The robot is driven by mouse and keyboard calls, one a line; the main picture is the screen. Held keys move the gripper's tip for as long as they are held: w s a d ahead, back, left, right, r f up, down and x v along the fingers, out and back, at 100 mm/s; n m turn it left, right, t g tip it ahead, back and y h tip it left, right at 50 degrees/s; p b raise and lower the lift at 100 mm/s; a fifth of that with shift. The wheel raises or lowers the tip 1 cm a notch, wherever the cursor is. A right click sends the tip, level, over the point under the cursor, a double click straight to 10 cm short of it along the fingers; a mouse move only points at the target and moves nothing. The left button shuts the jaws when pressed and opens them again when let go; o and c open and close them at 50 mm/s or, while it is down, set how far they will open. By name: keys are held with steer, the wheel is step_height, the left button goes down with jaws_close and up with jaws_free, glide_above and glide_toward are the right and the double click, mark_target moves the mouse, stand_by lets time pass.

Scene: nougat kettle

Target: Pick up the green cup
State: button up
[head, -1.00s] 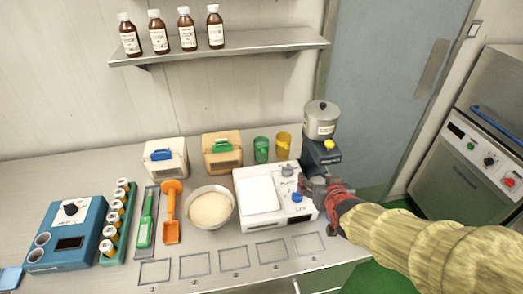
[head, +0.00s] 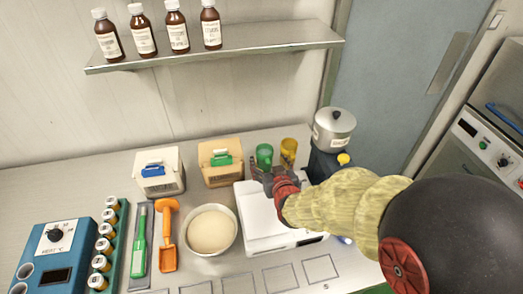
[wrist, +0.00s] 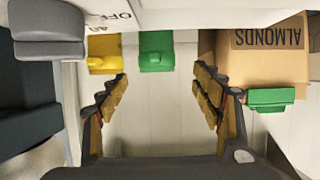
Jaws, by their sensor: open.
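The green cup (head: 264,153) stands upright at the back of the counter, left of a yellow cup (head: 288,150). In the wrist view the green cup (wrist: 156,50) lies ahead, between the lines of my gripper's fingers and beyond their tips. The yellow cup (wrist: 104,55) is left of it there. My gripper (head: 262,170) is in front of the green cup in the head view and hides its lower part. In the wrist view my gripper (wrist: 157,82) is open, with nothing between the fingers.
A tan ALMONDS box (wrist: 262,60) with a green scoop or clip stands close beside the green cup. A white scale (head: 262,225) is below my arm. A pot on a dark stand (head: 333,128) is right of the cups. A bowl (head: 211,230) is left of the scale.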

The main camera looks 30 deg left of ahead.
mark_target(263, 147)
steer(key=shift+w+a, duration=0.45)
steer(key=shift+w, duration=0.05)
steer(key=shift+w+b+x, duration=0.2)
steer(key=shift+b+x, duration=0.75)
steer(key=shift+x, duration=2.6)
steer(key=shift+d+r, duration=0.15)
steer(key=shift+r, duration=0.05)
steer(key=shift+c, duration=0.5)
steer(key=c, duration=1.3)
